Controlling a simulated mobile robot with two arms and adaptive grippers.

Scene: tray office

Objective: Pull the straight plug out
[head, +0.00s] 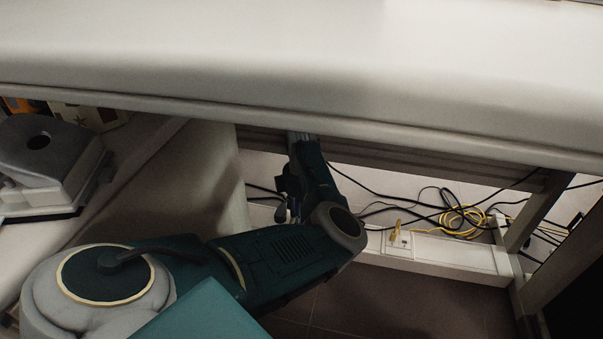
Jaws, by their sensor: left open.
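A small yellow plug (396,231) stands at a socket on the white rail (448,254) low under the desk. Its exact shape and how deep it sits are too small to tell. My left arm comes in from the left and bends up under the desk edge. My left gripper (286,212) is open, left of the plug and apart from it. It is small, dark and partly hidden by the arm. Nothing shows between its fingers. My right gripper is not in view.
The white desk top (300,55) overhangs the space. A coiled yellow cable (463,220) and several black cables lie behind the rail. A desk leg (531,212) stands at the right. A grey and white device (45,160) is at the left. The dark tiled floor (400,305) in front is clear.

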